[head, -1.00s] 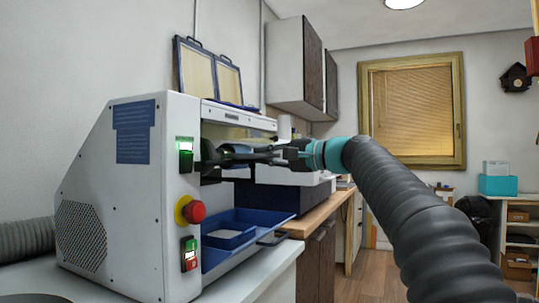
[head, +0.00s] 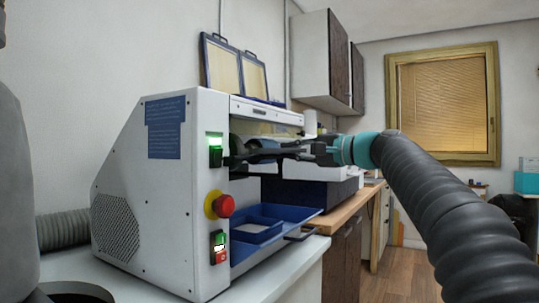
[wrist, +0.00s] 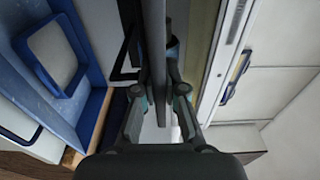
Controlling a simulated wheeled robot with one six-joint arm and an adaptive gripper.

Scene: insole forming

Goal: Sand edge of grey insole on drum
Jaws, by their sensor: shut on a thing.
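The grey insole (wrist: 157,55) shows in the wrist view as a long, thin strip, nearly edge-on. My gripper (wrist: 163,85) is shut on it. In the head view my gripper (head: 285,153) reaches level from the right into the opening of the white sanding machine (head: 150,190). The insole's dark outline (head: 243,152) there runs along the fingers toward the machine's left inner side. A bluish rounded shape behind it, likely the drum (head: 264,143), is mostly hidden. I cannot tell whether the insole's edge touches the drum.
A blue tray (head: 294,213) with a smaller blue frame in it sits below the opening. The machine front has a lit green switch (head: 215,151) and a red knob (head: 223,205). A wooden counter (head: 345,209) stands behind; a grey hose (head: 62,228) lies at left.

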